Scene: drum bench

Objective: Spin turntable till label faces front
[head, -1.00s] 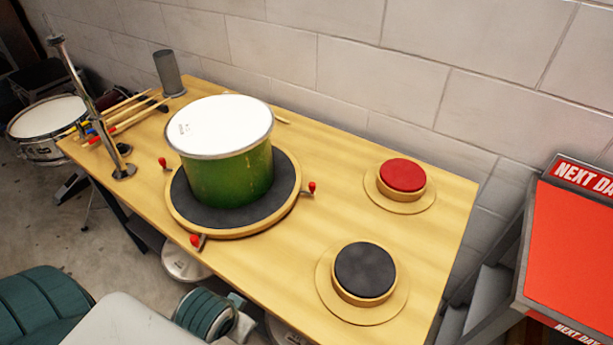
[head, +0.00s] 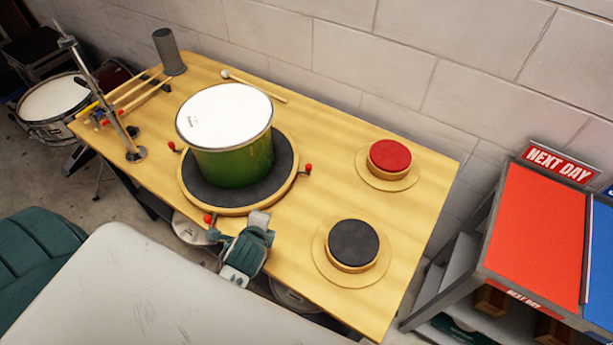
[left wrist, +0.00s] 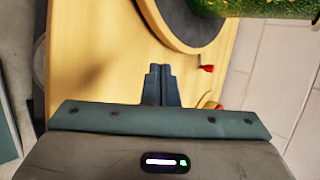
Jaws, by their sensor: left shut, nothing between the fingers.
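A green drum (head: 235,165) with a white top stands upright on a round turntable (head: 228,211) with a dark mat and wooden rim. Red-tipped handles stick out at the left (head: 174,147), front (head: 209,218) and right (head: 308,169). Small dark print (head: 193,137) shows on the drum's top; I see no clear label on its visible side. My left gripper (head: 258,222) is over the table's front edge, just in front of the turntable. In the left wrist view its fingers (left wrist: 160,85) are shut and empty, apart from the rim and handle (left wrist: 206,68). My right gripper is not in view.
A red pad (head: 390,156) and a black pad (head: 353,243) sit to the right on the wooden table (head: 310,235). Drumsticks (head: 130,95), a metal stand (head: 135,153) and a grey cylinder (head: 168,52) are at the left. A block wall (head: 330,60) closes the back.

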